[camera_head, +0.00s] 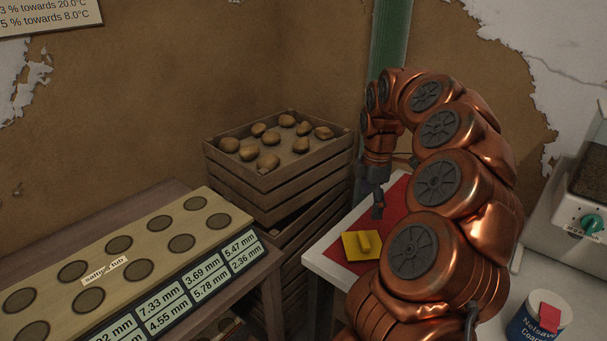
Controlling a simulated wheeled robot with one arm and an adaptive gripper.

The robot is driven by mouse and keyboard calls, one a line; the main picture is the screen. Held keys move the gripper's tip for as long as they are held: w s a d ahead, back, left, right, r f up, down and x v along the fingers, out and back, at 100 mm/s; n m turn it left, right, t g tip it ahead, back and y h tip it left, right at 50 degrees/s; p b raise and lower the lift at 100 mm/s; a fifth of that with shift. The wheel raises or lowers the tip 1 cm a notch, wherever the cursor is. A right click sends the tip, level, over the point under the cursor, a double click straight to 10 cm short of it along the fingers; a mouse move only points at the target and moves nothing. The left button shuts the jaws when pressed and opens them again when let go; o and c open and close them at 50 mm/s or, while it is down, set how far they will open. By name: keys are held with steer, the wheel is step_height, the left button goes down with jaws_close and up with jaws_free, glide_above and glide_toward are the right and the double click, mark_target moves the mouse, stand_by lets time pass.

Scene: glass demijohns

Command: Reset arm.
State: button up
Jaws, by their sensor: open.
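My copper-coloured arm (440,185) rises from the lower right, arches over and points down on the left. My gripper (377,205) hangs at its end above the red mat on the white table. It is open, and I see nothing held in it. Its fingertips are small and dark here.
A wooden crate of potatoes (285,160) stands behind, on more crates. A board with round wells and millimetre displays (125,262) lies on the left table. A white machine with a green knob (593,224) and a blue-and-white tub (538,318) stand at right.

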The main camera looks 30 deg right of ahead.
steer(key=s+a+r+m+p, duration=0.1)
steer(key=s+a+r, duration=0.1)
steer(key=a, duration=0.6)
steer(key=s+a+r+m+p, duration=0.1)
steer(key=s+a+r, duration=0.1)
steer(key=a, duration=0.5)
steer(key=s+a+r+m+p, duration=0.1)
steer(key=s+a+r, duration=0.15)
steer(key=a, duration=0.55)
steer(key=s+a+f+m+g+p, duration=0.1)
steer(key=s+a+m, duration=0.3)
steer(key=s, duration=0.4)
steer(key=s+a+f+m+p, duration=0.1)
steer(key=s+a+f+m, duration=0.1)
steer(key=s+a+m, duration=0.3)
steer(key=s, duration=0.4)
steer(key=shift+a+f+g+p, duration=0.3)
steer(key=shift+g+p, duration=0.05)
steer(key=shift+g, duration=0.05)
steer(key=shift+s, duration=0.1)
steer(key=shift+c, duration=0.3)
